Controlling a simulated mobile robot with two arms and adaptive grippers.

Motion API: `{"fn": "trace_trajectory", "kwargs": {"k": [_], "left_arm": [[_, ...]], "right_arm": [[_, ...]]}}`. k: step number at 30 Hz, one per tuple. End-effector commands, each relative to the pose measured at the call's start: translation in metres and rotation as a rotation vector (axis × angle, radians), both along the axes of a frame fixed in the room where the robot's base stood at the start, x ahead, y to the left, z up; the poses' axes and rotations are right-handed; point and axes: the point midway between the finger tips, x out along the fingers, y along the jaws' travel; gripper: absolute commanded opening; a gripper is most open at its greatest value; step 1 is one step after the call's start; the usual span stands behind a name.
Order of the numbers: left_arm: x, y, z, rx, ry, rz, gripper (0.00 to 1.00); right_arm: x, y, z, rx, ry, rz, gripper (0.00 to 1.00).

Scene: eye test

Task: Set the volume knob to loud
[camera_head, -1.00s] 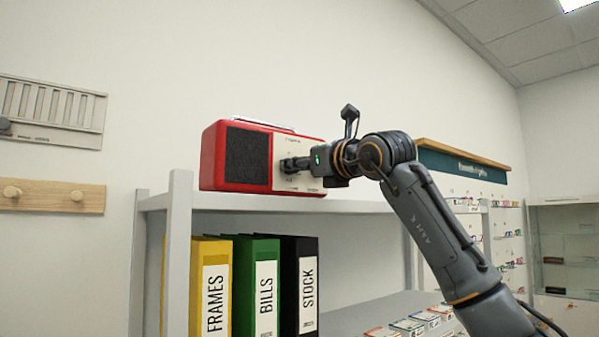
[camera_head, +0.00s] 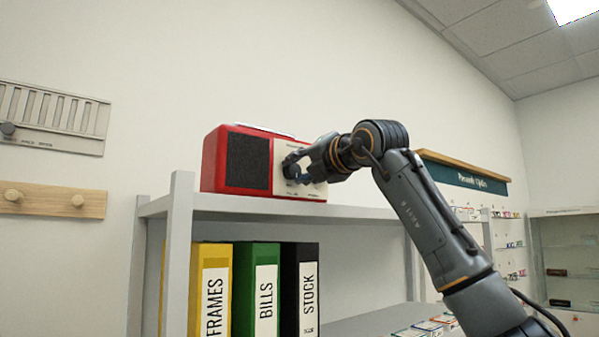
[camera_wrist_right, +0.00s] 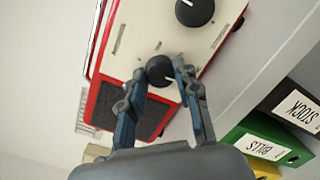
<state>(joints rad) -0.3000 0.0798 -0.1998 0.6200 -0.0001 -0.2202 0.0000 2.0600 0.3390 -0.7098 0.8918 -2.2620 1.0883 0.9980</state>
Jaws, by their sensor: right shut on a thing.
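A red radio (camera_head: 215,160) with a black speaker grille (camera_head: 247,160) and a cream front panel stands on top of a grey shelf unit. My right gripper (camera_head: 291,171) is at the cream panel, its fingers shut on a dark round knob. In the right wrist view, this knob (camera_wrist_right: 159,71) sits between the two fingertips (camera_wrist_right: 161,76), on the side near the grille. A second black knob (camera_wrist_right: 195,11) with a white pointer line is farther along the panel, clear of the fingers. The panel lettering is too small to read. My left gripper is not in view.
The shelf's top board (camera_head: 345,211) is clear right of the radio. Yellow (camera_head: 209,257), green (camera_head: 257,257) and black (camera_head: 290,255) binders stand below it. A peg rail (camera_head: 45,200) and a slatted panel (camera_head: 60,115) hang on the left wall.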

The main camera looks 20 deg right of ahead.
Motion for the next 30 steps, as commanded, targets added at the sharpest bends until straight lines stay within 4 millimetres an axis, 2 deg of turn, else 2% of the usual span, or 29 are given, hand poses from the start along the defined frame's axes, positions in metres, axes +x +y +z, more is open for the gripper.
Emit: {"fn": "trace_trajectory", "kwargs": {"k": [12, 29, 30], "left_arm": [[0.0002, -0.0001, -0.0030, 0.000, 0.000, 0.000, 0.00], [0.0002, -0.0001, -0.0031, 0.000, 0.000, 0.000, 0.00], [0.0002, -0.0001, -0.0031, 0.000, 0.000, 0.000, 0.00]], "right_arm": [[0.0012, 0.0013, -0.0027, 0.177, 0.073, 0.002, 0.01], [0.0012, 0.0009, -0.0022, 0.203, 0.081, 0.001, 0.00], [0.0012, 0.0008, -0.0021, 0.203, 0.081, 0.001, 0.38]]}}
